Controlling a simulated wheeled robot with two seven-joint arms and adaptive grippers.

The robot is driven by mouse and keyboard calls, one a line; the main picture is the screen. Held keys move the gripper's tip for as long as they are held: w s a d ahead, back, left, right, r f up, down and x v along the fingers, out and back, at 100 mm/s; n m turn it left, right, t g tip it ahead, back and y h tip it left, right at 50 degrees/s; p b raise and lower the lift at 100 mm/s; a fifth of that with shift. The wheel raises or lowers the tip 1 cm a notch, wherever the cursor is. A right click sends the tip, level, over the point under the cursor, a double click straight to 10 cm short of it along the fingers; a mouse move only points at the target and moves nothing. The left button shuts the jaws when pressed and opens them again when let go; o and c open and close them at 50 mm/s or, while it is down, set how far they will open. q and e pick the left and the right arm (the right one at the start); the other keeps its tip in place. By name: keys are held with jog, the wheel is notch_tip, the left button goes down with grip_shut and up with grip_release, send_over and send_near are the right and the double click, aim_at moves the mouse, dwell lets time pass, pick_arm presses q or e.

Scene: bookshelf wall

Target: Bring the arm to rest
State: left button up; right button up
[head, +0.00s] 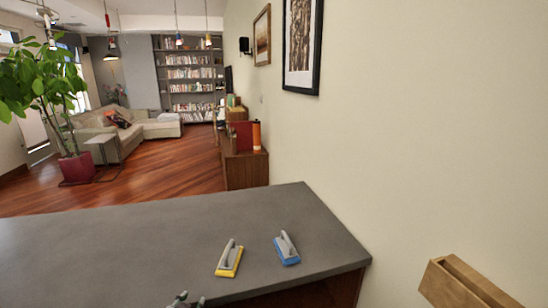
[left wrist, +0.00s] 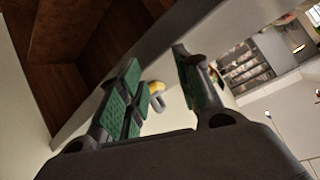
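My left gripper (head: 186,300) just shows at the bottom edge of the head view, in front of the grey counter (head: 120,250). In the left wrist view the left gripper (left wrist: 157,60) has its green-padded fingers spread apart, with nothing held between them. A scrub brush with a grey handle and yellow base (head: 229,260) lies on the counter; part of it shows beyond the fingers in the left wrist view (left wrist: 156,88). A similar brush with a blue base (head: 287,249) lies to its right. My right gripper is in neither view.
The counter's right end is close to the cream wall (head: 400,140). A wooden box-like holder (head: 462,286) is at the wall, lower right. Most of the visible counter left of the brushes is clear. Beyond are a low wooden cabinet (head: 243,168), sofa, plant and bookshelf.

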pick_arm(q)
jog(key=s+f+n+g+h, duration=0.1)
jog(key=s+f+g, duration=0.35)
jog(key=s, duration=0.45)
jog(key=s+f+g, duration=0.3)
jog(key=s+f, duration=0.2)
jog(key=s, duration=0.3)
notch_tip(320, 180, down, 33)
jog(key=s+g, duration=0.2)
jog(key=s, duration=0.1)
jog(key=s+a+f, duration=0.2)
jog(key=s+f, duration=0.8)
jog(key=s+a+f, duration=0.2)
jog(key=s+f, duration=0.7)
jog(key=s, duration=0.2)
jog(key=shift+s+f+g, duration=0.3)
jog(key=shift+f+g, duration=0.05)
jog(key=shift+f, duration=0.05)
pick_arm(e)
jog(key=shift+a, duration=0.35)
pick_arm(q)
jog(key=shift+a, duration=0.1)
